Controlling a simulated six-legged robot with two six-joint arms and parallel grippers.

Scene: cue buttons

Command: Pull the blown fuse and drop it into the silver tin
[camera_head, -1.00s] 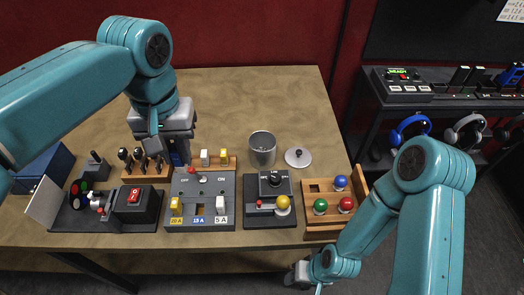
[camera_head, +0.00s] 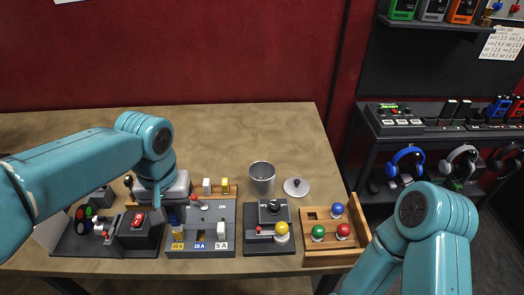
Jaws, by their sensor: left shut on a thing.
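My left gripper (camera_head: 168,203) is low beside the upper left of the grey fuse box (camera_head: 222,214), left of the tin. It is shut on a dark blue piece, apparently a fuse (camera_head: 173,215), mostly hidden by the gripper and arm. The box has slots marked 20 A, 15 A and 5 A. A yellow fuse (camera_head: 177,238) is partly hidden in the 20 A slot, and a white fuse (camera_head: 221,230) is in the 5 A slot. The 15 A slot looks empty. The silver tin (camera_head: 262,180) stands open behind the boxes. My right gripper is out of view.
A wooden rack (camera_head: 231,190) behind the fuse box holds a white and a yellow fuse. The lid (camera_head: 296,187) lies right of the tin. A joystick box (camera_head: 270,243) and a ball tray (camera_head: 309,257) stand right. The table behind the tin is clear.

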